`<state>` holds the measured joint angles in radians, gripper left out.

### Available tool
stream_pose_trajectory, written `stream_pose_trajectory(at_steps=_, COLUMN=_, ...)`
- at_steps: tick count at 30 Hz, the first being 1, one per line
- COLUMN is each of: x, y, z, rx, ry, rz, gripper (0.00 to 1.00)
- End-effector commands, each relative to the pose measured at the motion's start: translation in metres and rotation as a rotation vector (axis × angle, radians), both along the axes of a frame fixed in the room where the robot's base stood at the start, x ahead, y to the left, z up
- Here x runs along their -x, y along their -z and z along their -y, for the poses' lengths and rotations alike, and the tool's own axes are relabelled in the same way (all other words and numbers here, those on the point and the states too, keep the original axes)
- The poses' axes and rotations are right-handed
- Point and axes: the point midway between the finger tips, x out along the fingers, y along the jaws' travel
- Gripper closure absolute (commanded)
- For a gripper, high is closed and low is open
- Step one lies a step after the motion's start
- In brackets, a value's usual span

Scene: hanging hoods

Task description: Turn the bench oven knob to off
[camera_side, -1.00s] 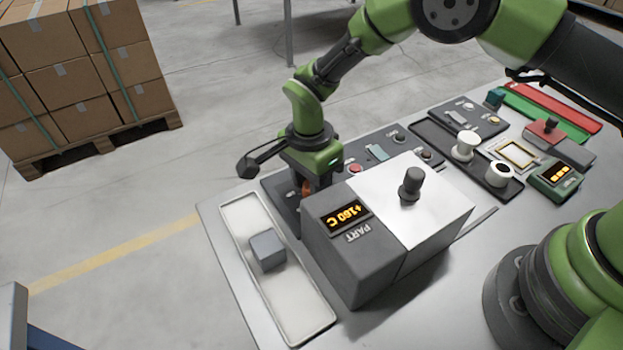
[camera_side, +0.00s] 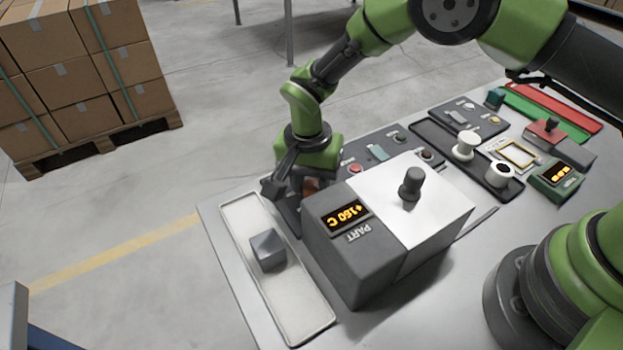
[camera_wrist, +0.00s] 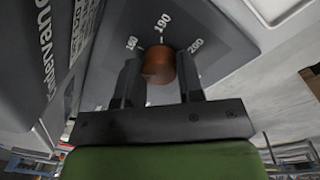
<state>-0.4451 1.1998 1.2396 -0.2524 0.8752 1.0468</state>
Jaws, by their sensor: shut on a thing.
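My gripper (camera_wrist: 160,75) is shut on the knob, with one dark finger on each side. In the side view my gripper (camera_side: 308,186) is at the oven's far left side, where the oven body hides most of the fingers and knob.
A white tray (camera_side: 305,325) with a grey block (camera_side: 267,249) lies close left of the oven. A black post (camera_side: 411,181) stands on the oven top. Control panels (camera_side: 380,150), white spools (camera_side: 466,145) and a green display box (camera_side: 556,178) crowd the bench behind and right.

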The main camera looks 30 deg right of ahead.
Motion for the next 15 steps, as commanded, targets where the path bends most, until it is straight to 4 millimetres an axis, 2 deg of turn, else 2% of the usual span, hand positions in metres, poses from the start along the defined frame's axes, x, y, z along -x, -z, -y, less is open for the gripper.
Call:
stream_pose_trajectory(at_steps=6, x=0.0000, y=0.0001, z=0.0004, rx=0.002, ry=-0.132, rz=0.000, gripper=0.89)
stream_pose_trajectory(at_steps=15, x=0.0000, y=0.0002, z=0.0004, rx=0.001, ry=-0.220, rz=0.000, gripper=0.89)
